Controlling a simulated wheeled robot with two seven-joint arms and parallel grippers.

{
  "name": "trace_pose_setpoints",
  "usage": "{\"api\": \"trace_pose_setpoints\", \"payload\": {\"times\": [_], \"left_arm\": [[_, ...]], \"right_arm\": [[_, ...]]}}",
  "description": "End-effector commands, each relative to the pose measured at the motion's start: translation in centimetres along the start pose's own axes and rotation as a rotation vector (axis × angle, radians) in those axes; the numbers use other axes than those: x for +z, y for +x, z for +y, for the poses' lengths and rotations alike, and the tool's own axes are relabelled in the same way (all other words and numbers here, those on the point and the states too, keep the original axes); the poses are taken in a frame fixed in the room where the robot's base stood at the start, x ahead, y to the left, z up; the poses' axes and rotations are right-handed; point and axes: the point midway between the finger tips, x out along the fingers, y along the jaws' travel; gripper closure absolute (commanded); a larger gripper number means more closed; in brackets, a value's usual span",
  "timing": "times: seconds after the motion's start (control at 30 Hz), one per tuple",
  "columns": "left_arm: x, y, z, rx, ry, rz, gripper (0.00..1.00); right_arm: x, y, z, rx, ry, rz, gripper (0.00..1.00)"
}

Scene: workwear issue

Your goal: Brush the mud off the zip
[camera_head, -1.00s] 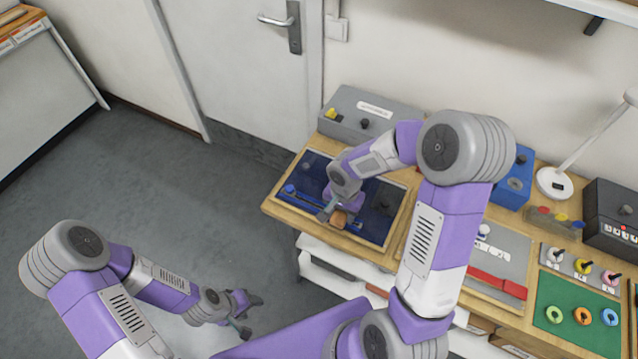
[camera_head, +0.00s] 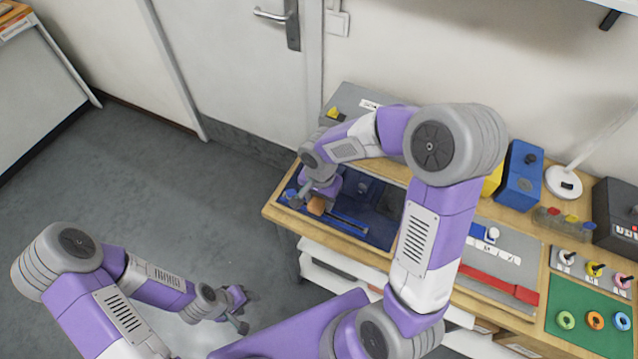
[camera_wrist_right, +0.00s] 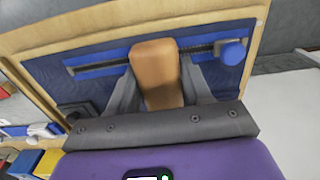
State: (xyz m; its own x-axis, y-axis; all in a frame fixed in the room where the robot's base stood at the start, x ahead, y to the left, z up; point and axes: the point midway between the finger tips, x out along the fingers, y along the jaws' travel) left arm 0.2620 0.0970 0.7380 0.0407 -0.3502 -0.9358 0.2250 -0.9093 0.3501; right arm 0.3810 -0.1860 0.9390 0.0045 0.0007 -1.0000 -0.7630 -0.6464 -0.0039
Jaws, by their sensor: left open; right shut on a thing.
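The zip shows in the right wrist view as a dark toothed line between blue bands (camera_wrist_right: 98,70), on a dark blue panel (camera_wrist_right: 50,80) in a wooden frame. A round blue piece (camera_wrist_right: 233,53) sits at its right end. My right gripper (camera_head: 310,207) is shut on an orange-brown brush block (camera_wrist_right: 157,70), held over the zip; the block hides the part of the zip beneath it. Whether the brush touches the zip I cannot tell, and I make out no mud. My left gripper (camera_head: 240,311) is open and empty, low over the floor, away from the bench.
A grey box with a yellow knob (camera_head: 335,114) stands behind the panel. A blue box (camera_head: 521,176), a lamp (camera_head: 563,182), a red strap (camera_head: 500,285) and a green mat with rings (camera_head: 575,335) are to the right. Open floor lies left of the bench.

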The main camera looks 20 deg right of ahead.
Motion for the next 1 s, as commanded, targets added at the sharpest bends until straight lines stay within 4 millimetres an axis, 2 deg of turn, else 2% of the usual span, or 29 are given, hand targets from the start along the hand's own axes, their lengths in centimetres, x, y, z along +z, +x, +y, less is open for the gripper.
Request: {"api": "trace_pose_setpoints", "payload": {"times": [0.53,1.0], "left_arm": [[0.2,-3.4,1.2,0.000,0.000,0.000,0.46],[0.2,-3.5,1.3,0.000,0.000,0.000,0.46]], "right_arm": [[0.1,-5.0,-0.2,0.003,-0.006,-0.002,0.80],[0.1,-5.3,-0.2,0.004,-0.007,-0.003,0.80]]}}
